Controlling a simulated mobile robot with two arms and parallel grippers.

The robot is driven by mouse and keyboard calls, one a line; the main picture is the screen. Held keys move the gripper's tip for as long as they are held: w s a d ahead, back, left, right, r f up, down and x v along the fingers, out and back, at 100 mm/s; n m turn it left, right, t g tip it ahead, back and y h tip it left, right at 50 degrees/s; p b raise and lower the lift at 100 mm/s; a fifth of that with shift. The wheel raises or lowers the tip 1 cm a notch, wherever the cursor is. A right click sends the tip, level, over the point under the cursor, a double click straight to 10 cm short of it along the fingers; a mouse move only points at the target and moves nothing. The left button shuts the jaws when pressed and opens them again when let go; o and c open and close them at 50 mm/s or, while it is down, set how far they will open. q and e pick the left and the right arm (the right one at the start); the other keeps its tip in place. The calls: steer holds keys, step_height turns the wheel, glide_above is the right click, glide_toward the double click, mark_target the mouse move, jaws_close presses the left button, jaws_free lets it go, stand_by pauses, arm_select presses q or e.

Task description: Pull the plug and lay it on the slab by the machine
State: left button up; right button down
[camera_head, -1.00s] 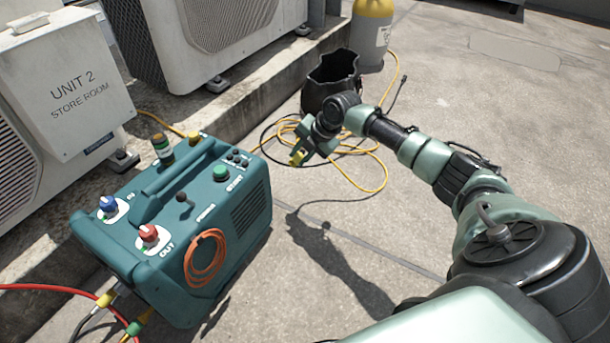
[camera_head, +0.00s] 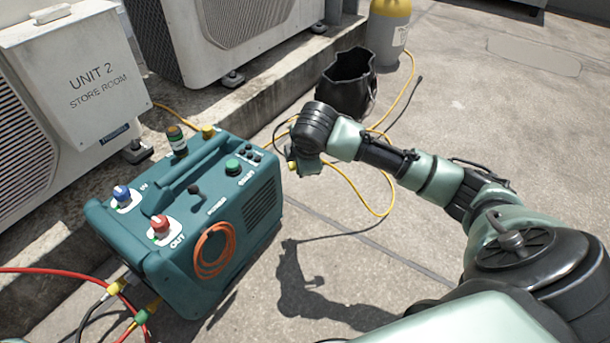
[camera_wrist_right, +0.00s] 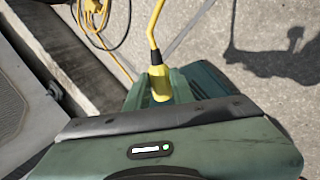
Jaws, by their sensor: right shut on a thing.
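My right gripper (camera_head: 294,163) is shut on a yellow plug, seen between its fingers in the right wrist view (camera_wrist_right: 160,84). A yellow cord (camera_wrist_right: 152,30) runs from the plug. In the head view the gripper hangs over open ground, just right of the teal machine (camera_head: 262,208) and apart from it; the plug is mostly hidden there. The machine stands upright, with blue and red knobs, a green button and a coiled orange cord. Pale concrete slab (camera_head: 350,262) lies to its right. My left gripper is not in view.
A black open bag (camera_head: 345,100) and a yellow-topped grey cylinder (camera_head: 388,40) stand behind. Yellow and dark cords loop on the ground near the bag. Condenser units sit on a raised concrete ledge (camera_head: 262,100) at left. Red hose (camera_head: 50,271) reaches the machine's front. Ground at right is clear.

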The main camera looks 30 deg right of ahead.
steer(key=s+a+r+m+g+h, duration=0.2)
steer(key=s+a+r+m, duration=0.3)
steer(key=a+m, duration=0.2)
steer(key=s+a+r+m+g+h, duration=0.2)
steer(key=s+a+r+m+g, duration=0.1)
steer(key=s+a+r+m, duration=0.2)
steer(key=shift+a+m+g, duration=0.3)
steer(key=shift+a+m, duration=0.7)
steer(key=shift+m, duration=0.1)
